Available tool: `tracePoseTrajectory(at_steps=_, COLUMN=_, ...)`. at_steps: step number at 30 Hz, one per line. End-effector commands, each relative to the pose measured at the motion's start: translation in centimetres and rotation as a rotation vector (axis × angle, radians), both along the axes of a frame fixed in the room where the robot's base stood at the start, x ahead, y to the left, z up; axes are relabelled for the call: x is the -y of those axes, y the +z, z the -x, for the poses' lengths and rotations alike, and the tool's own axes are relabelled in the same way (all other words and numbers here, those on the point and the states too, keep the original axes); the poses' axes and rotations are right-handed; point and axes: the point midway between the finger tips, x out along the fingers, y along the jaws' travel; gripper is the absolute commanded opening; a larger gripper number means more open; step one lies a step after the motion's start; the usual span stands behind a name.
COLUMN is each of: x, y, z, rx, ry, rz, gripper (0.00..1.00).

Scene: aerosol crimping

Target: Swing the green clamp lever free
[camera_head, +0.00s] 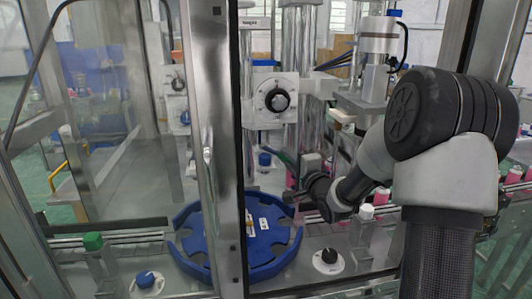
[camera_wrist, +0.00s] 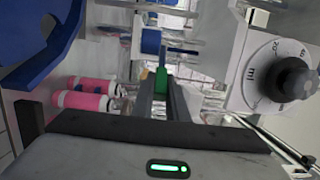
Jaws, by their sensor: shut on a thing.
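My gripper (camera_head: 291,198) reaches in from the right through the machine's open front, above the right part of the blue star wheel. In the wrist view its dark fingers (camera_wrist: 167,92) are close together. A small green piece, the green clamp lever (camera_wrist: 161,79), shows at the fingertips, and the fingers are shut on it. Its far end and its pivot are hidden by the fingers or too small to tell.
The blue star wheel (camera_head: 187,245) lies below my gripper. A dial with a black knob (camera_wrist: 294,79) is close on the right in the wrist view. Pink cans (camera_wrist: 84,101) stand near the conveyor. A metal door post (camera_head: 229,150) is left of my arm. A green knob (camera_head: 93,241) sits at front left.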

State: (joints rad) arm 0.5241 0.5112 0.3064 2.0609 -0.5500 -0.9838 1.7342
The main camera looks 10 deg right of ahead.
Motion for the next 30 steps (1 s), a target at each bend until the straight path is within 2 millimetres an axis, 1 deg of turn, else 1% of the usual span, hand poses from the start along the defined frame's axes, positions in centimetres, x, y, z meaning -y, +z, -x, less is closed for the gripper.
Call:
tracePoseTrajectory(at_steps=1, x=0.7, y=0.2, z=-0.3, rx=0.002, ry=-0.008, rz=0.0, gripper=0.01)
tracePoseTrajectory(at_steps=6, x=1.6, y=0.1, z=-0.8, rx=0.002, ry=-0.008, rz=0.001, gripper=0.01)
tracePoseTrajectory(at_steps=17, x=1.7, y=0.1, z=-0.9, rx=0.002, ry=-0.007, rz=0.002, gripper=0.01)
tracePoseTrajectory(at_steps=30, x=3.3, y=0.1, z=-2.7, rx=0.002, ry=-0.005, rz=0.001, gripper=0.01)
